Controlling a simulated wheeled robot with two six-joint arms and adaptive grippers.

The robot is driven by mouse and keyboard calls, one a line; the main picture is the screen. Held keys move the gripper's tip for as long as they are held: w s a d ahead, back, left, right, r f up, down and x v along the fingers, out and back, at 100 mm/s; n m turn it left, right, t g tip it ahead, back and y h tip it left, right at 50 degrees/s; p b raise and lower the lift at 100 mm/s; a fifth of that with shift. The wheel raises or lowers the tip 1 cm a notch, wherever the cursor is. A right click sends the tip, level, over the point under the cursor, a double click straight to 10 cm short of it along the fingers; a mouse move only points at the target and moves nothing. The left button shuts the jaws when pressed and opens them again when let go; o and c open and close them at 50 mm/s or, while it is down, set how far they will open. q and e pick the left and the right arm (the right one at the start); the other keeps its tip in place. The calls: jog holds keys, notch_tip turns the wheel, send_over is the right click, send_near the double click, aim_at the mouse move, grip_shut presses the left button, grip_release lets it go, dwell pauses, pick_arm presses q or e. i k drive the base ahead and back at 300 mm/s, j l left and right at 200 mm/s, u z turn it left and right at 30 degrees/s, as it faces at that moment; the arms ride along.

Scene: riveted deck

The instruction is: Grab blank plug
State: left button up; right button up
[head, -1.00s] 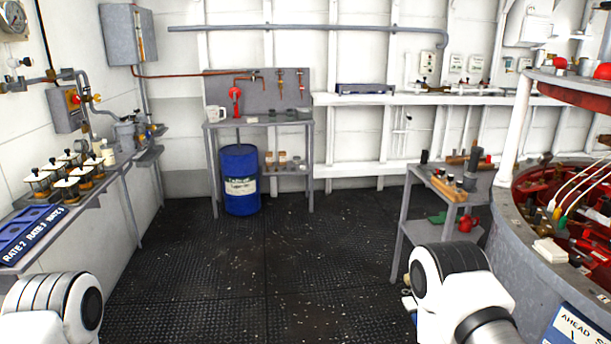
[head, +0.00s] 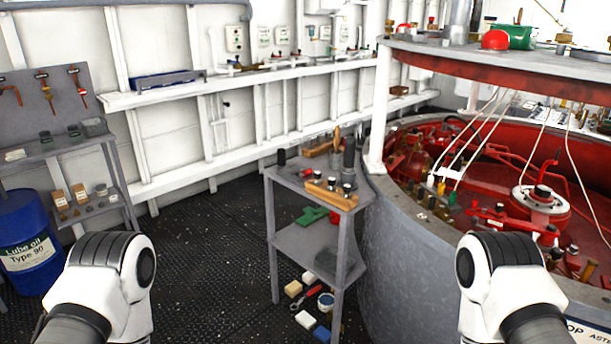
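I cannot make out which item is the blank plug; the small parts are too small to tell apart. A grey two-level stand (head: 290,176) is near the middle of the head view. Its top holds a wooden block (head: 332,198) with dark pieces in it, a dark upright cylinder (head: 349,160) and a small black piece (head: 281,157). My two white arm joints show at the lower left and lower right. Neither gripper is in view.
A large round red-and-grey machine (head: 400,250) fills the right. A blue oil drum (head: 28,240) and a grey workbench (head: 60,147) stand at left. The dark floor (head: 210,250) between is clear.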

aim_at(307, 172)
jog(key=z, duration=0.6)
jog(key=i+j+z, duration=0.2)
jog(key=j+z, duration=0.2)
jog(key=i+j+z, duration=0.1)
jog(key=j+z, duration=0.35)
jog(key=j, duration=0.2)
jog(key=j+z, duration=0.4)
jog(key=j, duration=0.15)
